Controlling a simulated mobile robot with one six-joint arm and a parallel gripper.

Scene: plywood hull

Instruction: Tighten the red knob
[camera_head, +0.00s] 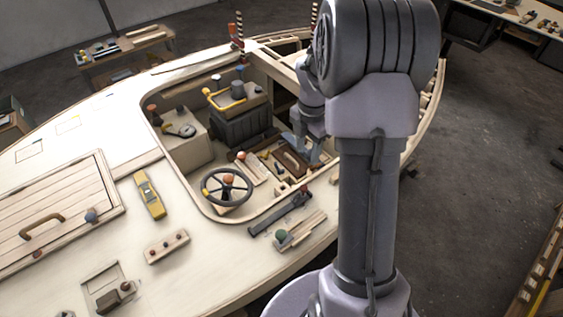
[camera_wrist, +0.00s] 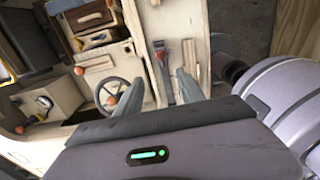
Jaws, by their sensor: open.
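A red knob (camera_head: 305,190) sits at the upper right end of a dark grey bar on the deck by the cockpit's front edge. In the wrist view the red knob (camera_wrist: 160,56) shows beyond my fingertips, roughly in line with the gap between them. My gripper (camera_wrist: 160,78) is open and empty, with its fingers apart. In the head view my gripper (camera_head: 302,148) is over the right part of the cockpit, and my own arm covers part of it. I cannot tell its height above the knob.
A steering wheel (camera_head: 227,187) with an orange hub stands left of the bar (camera_head: 280,214). A yellow tool (camera_head: 149,195) lies on the deck. A dark crate (camera_head: 243,125) stands in the cockpit.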

